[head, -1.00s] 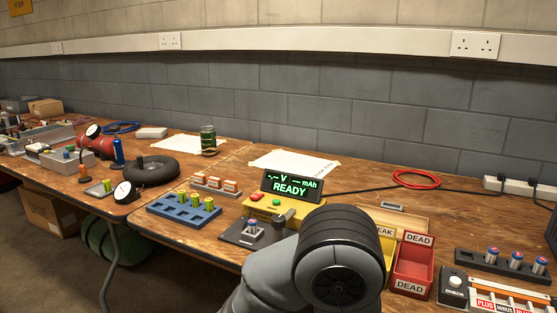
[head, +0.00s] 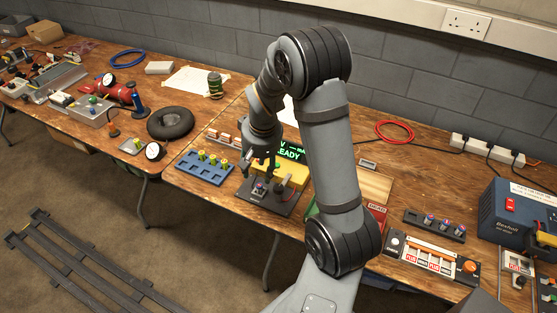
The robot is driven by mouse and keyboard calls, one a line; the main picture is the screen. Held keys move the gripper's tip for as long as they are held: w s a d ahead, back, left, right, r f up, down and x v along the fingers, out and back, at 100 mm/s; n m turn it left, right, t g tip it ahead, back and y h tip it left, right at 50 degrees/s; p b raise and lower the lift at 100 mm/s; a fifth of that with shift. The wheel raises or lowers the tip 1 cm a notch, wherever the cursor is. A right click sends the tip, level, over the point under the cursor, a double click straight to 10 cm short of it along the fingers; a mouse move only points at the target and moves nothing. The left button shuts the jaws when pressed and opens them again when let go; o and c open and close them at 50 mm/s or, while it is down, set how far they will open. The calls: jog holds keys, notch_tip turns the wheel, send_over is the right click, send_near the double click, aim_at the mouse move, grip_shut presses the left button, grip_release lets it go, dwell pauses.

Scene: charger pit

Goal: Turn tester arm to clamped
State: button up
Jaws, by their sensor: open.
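The tester has a yellow body (head: 293,174), a dark base plate (head: 282,208) and a green-lit display (head: 291,151), partly hidden behind my arm; "READY" is partly readable. A small battery (head: 260,188) stands in the cradle on the base plate. My gripper (head: 258,170) is open and points down just above the cradle, in front of the yellow body. No object shows between its fingers. The tester arm cannot be made out clearly behind the gripper and my forearm, so its position and any contact cannot be told.
A blue rack (head: 205,173) with several green-yellow cells stands left of the tester. A red DEAD bin (head: 377,214) is partly hidden behind my arm at the right. A dark rack (head: 434,224) and a check unit (head: 433,258) lie farther right. Bare bench lies behind them.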

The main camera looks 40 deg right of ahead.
jog(key=m, duration=0.2)
send_over(279, 187)
jog(key=w+d, duration=0.1)
jog(key=w, duration=0.1)
jog(key=f, duration=0.3)
jog(key=s+f+g, duration=0.1)
jog(key=f, duration=0.1)
jog(key=s+a+f+g, duration=0.1)
jog(key=f, duration=0.2)
jog(key=shift+f, duration=0.35)
jog(key=shift+c, duration=0.9)
grip_shut()
